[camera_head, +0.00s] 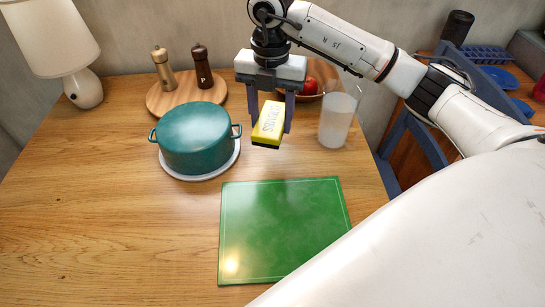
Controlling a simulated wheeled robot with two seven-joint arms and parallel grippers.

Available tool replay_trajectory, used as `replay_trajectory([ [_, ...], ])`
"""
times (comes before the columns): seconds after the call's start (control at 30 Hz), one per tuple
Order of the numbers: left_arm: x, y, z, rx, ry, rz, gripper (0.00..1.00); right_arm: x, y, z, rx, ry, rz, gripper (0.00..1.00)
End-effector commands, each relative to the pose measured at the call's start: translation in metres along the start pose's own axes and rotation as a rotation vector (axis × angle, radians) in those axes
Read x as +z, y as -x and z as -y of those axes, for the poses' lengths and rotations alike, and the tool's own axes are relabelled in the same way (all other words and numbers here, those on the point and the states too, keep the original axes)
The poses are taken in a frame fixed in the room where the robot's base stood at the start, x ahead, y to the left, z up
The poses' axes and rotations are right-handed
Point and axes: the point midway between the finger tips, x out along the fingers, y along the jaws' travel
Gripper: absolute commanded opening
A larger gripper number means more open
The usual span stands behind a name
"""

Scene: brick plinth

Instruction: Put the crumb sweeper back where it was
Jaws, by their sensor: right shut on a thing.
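My right gripper (270,120) comes in from the upper right and points down over the table. The block appears held up above the wooden table (90,215), tilted in view, between the green pot and the clear pitcher. How high it is above the table I cannot tell. My left gripper is out of the picture.
A green pot (194,138) sits on a pale round trivet (205,175). Behind it, two mills (202,67) stand on a round board (176,100). A pitcher (337,120) and a bowl of fruit (308,90) are right. A green mat (282,228) lies in front, bare.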

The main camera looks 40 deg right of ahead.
Motion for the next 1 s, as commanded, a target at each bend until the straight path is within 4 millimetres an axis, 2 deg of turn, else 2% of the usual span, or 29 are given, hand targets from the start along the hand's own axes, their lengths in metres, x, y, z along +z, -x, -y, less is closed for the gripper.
replay_trajectory([
  [0.13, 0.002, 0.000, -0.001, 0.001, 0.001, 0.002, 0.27, 0.002, -0.013, 0.001, -0.004, -0.078, -0.002, 0.27],
  [0.3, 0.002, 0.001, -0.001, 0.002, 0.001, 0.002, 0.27, 0.002, -0.046, 0.002, -0.006, -0.084, -0.004, 0.27],
  [0.4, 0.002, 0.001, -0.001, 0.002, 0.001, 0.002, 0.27, 0.002, -0.059, 0.001, -0.004, -0.083, -0.002, 0.27],
  [0.57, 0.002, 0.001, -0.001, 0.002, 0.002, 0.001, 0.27, 0.002, -0.070, 0.001, -0.002, -0.081, -0.002, 0.27],
  [0.77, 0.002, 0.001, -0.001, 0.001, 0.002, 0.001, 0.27, 0.002, -0.098, 0.001, -0.004, -0.080, -0.003, 0.27],
  [1.0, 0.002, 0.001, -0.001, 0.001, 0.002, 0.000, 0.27, 0.002, -0.102, 0.001, -0.001, -0.079, 0.000, 0.27],
])
